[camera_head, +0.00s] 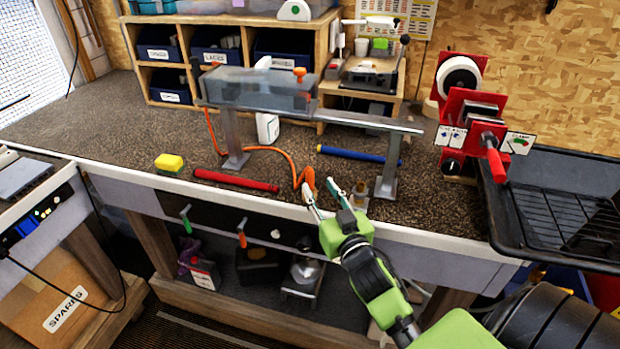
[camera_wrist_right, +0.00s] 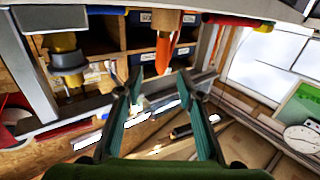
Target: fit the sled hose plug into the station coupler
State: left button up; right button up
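My right gripper (camera_head: 318,188) is open at the front edge of the bench, its fingers spread; they also show in the right wrist view (camera_wrist_right: 159,84). The orange hose (camera_head: 283,151) runs from below the grey sled (camera_head: 262,92) to an orange plug-like end (camera_head: 307,182) beside the left fingertip. In the right wrist view the orange end (camera_wrist_right: 166,52) is beyond the fingertips, with nothing visibly gripped. A brassy fitting (camera_head: 359,196), possibly the station coupler, is just right of the gripper; a yellow and grey fitting shows in the wrist view (camera_wrist_right: 66,60). My left gripper is not in view.
The sled's rail (camera_head: 375,124) stands on two posts over the bench. A red grip (camera_head: 236,181), a blue grip (camera_head: 358,155) and a yellow sponge (camera_head: 169,162) lie on it. A red clamp fixture (camera_head: 476,115) and black tray (camera_head: 550,205) are at right.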

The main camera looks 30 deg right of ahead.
aim_at(311, 177)
jog(key=shift+x, duration=1.15)
jog(key=shift+w+r+p, duration=0.1)
jog(key=shift+w+p, duration=0.3)
jog(key=p+x, duration=0.1)
jog(key=x, duration=0.2)
jog(key=shift+w, duration=0.3)
jog(key=shift+w+f, duration=0.3)
jog(key=shift+w, duration=0.1)
jog(key=shift+s, duration=0.1)
grip_shut()
